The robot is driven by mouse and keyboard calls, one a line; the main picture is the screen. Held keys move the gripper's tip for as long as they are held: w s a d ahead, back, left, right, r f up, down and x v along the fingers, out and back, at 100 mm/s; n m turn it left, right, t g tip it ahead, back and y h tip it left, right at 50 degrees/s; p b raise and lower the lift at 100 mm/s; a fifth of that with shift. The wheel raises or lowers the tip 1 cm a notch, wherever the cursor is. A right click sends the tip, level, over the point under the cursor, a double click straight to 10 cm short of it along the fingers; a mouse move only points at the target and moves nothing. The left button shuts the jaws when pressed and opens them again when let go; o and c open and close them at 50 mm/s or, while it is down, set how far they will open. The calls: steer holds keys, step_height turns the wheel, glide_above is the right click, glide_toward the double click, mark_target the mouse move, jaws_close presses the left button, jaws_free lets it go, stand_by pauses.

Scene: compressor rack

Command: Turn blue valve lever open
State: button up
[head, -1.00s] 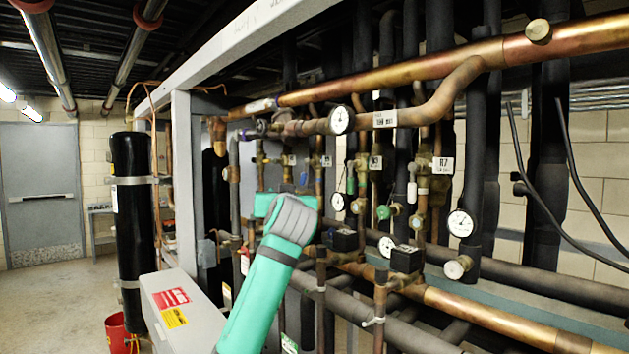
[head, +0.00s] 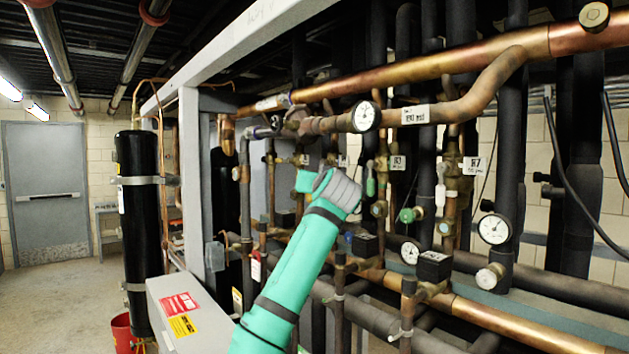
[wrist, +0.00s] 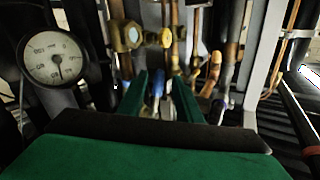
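In the wrist view a small blue lever (wrist: 158,86) shows between the two green fingers of my gripper (wrist: 160,77), among the brass and copper pipework ahead. The fingers are apart and I see nothing clamped between them. Whether the lever is within their reach or still beyond the tips is hard to tell. In the head view my green arm reaches up into the rack, and its grey wrist joint (head: 338,190) hides most of the fingers and the spot in front of them.
A round gauge (wrist: 52,60) and a brass fitting (wrist: 130,36) lie near the fingers. Copper pipe (head: 420,72), dark pipes and a white-faced gauge (head: 366,116) crowd the rack. A grey box (head: 190,310) stands below left. Open floor lies at far left.

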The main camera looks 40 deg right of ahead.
steer(key=shift+w+d, duration=0.4)
steer(key=shift+w, duration=0.15)
steer(key=shift+a, duration=0.1)
jaws_close()
steer(key=shift+s+d+r, duration=0.1)
steer(key=shift+s+d, duration=0.1)
steer(key=shift+s+f+n+g+y, duration=0.15)
steer(key=shift+s+n+g+y, duration=0.25)
steer(key=shift+g, duration=0.55)
steer(key=shift+s+f+n+g+y, duration=0.1)
steer(key=shift+s+n+g+y, duration=0.2)
steer(key=shift+n+g, duration=0.5)
steer(key=shift+a, duration=0.1)
jaws_free()
steer(key=shift+s, duration=0.1)
